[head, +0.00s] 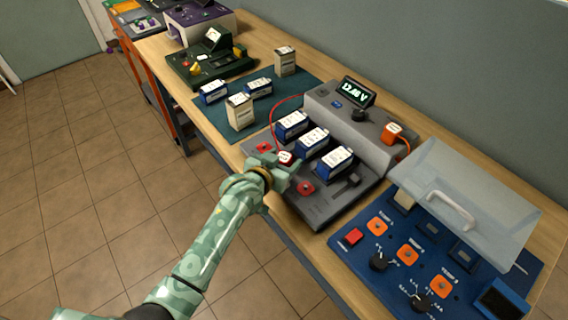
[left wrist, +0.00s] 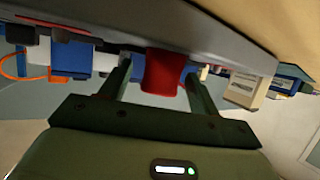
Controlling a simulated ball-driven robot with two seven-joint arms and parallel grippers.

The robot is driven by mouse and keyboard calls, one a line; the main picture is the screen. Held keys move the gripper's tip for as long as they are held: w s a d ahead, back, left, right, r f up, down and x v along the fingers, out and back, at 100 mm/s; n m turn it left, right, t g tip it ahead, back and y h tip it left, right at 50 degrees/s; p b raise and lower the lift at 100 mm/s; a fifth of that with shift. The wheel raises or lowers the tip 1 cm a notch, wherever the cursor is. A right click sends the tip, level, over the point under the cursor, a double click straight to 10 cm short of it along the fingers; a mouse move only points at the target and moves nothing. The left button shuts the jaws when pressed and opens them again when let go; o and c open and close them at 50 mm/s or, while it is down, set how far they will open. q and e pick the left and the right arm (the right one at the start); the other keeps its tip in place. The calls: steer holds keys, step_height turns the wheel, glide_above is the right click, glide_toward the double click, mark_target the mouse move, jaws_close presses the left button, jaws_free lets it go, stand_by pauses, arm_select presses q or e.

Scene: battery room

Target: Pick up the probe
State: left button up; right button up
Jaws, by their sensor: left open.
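The red probe (head: 286,157) is at the front edge of the grey tester (head: 325,205), with a thin red cable arcing up from it to the tester's back unit. My left gripper (head: 284,170) is at the probe in the head view and partly covers it. In the left wrist view the red probe (left wrist: 163,70) lies between the two open fingers, with gaps visible on both sides. The orange plug (head: 394,130) with an orange cable sits on the tester's right side. My right gripper is not in view.
Several blue-and-white batteries (head: 312,140) stand on the tester. A teal mat (head: 270,104) with more batteries and boxes lies to the left. A blue panel (head: 375,283) with a clear raised cover (head: 480,200) is at the right. Open floor lies in front of the bench.

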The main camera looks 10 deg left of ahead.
arm_select(q)
steer(key=shift+w+d+f, duration=0.15)
steer(key=shift+w+f, duration=0.05)
steer(key=shift+w, duration=0.15)
steer(key=shift+s+r, duration=0.1)
steer(key=shift+c, duration=1.2)
steer(key=c, duration=0.9)
steer(key=shift+r, duration=0.1)
